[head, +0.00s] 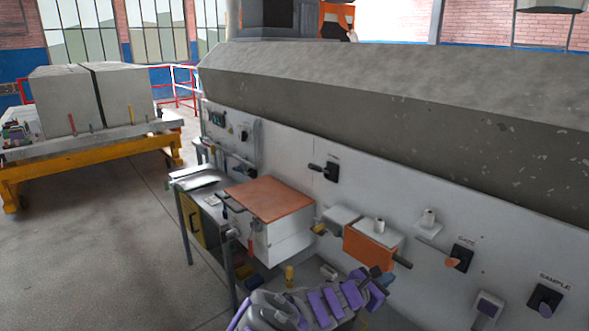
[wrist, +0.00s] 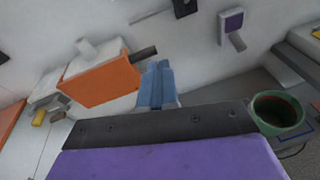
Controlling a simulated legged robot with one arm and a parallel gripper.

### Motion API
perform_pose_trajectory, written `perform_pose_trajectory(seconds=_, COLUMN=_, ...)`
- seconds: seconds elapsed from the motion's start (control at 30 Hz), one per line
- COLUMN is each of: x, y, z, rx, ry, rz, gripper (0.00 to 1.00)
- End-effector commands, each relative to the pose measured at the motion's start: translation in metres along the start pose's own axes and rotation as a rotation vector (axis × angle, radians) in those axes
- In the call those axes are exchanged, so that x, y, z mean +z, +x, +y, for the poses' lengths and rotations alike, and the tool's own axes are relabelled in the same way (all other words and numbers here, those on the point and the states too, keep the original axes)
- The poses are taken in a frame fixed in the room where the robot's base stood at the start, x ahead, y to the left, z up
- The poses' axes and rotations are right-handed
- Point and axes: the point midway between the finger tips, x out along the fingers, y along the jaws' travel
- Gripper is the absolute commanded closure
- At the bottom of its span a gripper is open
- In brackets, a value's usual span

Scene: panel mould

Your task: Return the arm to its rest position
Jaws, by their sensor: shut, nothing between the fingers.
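My arm reaches in from the bottom of the head view, with purple segments. My gripper (head: 381,275) is at its right end, in front of the white panel and just below the orange-fronted box (head: 368,250). In the wrist view the two blue fingers of my gripper (wrist: 158,78) are together, with nothing seen between them. The orange-fronted box (wrist: 98,86) and its dark handle lie to the left of and behind the fingers there. I cannot tell the exact gap between my gripper and the box.
The white panel (head: 405,205) carries a GATE switch (head: 460,257) and a SAMPLE switch (head: 544,298). A bench holds a white box with an orange lid (head: 270,197). A green cup (wrist: 279,112) is at the right of the wrist view. Open floor (head: 105,240) lies left.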

Motion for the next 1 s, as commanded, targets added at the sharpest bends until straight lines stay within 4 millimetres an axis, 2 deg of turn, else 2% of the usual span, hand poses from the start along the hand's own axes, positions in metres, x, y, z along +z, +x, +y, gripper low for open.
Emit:
perform_pose_trajectory(seconds=0.03, x=0.025, y=0.002, z=-0.019, rx=-0.056, ry=0.095, rz=-0.015, gripper=1.00)
perform_pose_trajectory(seconds=0.13, x=0.062, y=-0.002, z=-0.062, rx=-0.183, ry=0.296, rz=-0.034, gripper=1.00)
perform_pose_trajectory(seconds=0.23, x=0.087, y=-0.013, z=-0.105, rx=-0.310, ry=0.494, rz=-0.041, gripper=1.00)
perform_pose_trajectory(seconds=0.37, x=0.102, y=-0.037, z=-0.158, rx=-0.479, ry=0.732, rz=-0.030, gripper=1.00)
perform_pose_trajectory(seconds=0.5, x=0.098, y=-0.072, z=-0.207, rx=-0.666, ry=0.964, rz=0.011, gripper=1.00)
perform_pose_trajectory(seconds=0.7, x=0.073, y=-0.135, z=-0.256, rx=-0.940, ry=1.240, rz=0.122, gripper=1.00)
perform_pose_trajectory(seconds=0.83, x=0.051, y=-0.185, z=-0.272, rx=-1.121, ry=1.371, rz=0.230, gripper=1.00)
perform_pose_trajectory(seconds=1.0, x=0.028, y=-0.256, z=-0.279, rx=-1.338, ry=1.470, rz=0.395, gripper=1.00)
